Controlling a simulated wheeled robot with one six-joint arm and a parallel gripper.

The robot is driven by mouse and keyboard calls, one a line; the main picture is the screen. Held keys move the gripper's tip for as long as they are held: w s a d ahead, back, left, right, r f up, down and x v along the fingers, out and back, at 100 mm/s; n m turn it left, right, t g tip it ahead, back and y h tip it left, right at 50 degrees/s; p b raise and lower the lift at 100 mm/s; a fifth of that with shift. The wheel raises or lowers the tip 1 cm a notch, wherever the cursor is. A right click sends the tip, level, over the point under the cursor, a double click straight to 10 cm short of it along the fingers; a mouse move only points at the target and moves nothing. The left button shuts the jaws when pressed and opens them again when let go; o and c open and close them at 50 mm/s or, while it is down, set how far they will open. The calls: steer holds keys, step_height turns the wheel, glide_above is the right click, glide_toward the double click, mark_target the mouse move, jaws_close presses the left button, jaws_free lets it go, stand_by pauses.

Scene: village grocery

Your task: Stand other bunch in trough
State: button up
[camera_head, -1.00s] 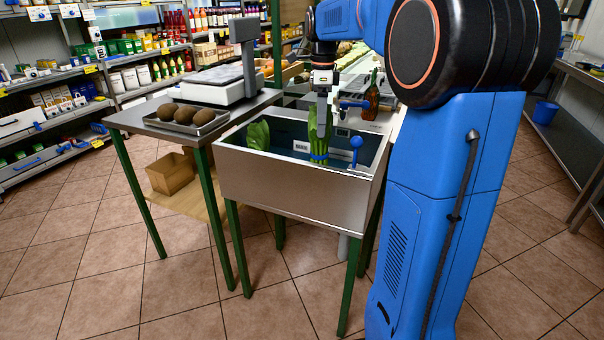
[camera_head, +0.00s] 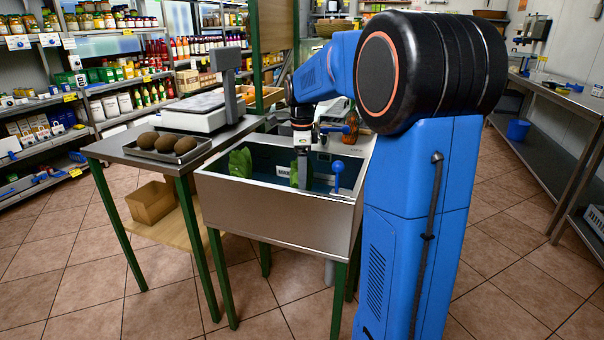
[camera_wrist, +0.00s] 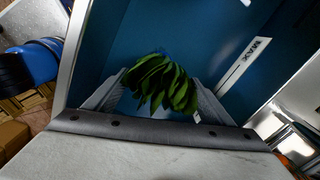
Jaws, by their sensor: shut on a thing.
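The steel trough (camera_head: 275,203) has a blue inside and stands on green legs. One leafy green bunch (camera_head: 240,162) is upright at its left end. My gripper (camera_head: 302,150) points down into the trough and is shut on the other green bunch (camera_head: 294,175), right of the first. The lower part of the held bunch is hidden behind the trough's front wall. In the wrist view the leaf tops of the held bunch (camera_wrist: 163,83) spread between my two fingers, over the blue inside. Whether its foot touches the bottom cannot be seen.
A blue-knobbed lever (camera_head: 337,168) rises at the trough's front right. Left of the trough is a table with a scale (camera_head: 204,115) and a tray (camera_head: 190,153) of several brown round items. An orange-brown bottle-like thing (camera_head: 351,127) stands behind the trough.

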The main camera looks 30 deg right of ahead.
steer(key=shift+f, duration=0.1)
steer(key=o, duration=1.7)
steer(key=shift+o, duration=0.2)
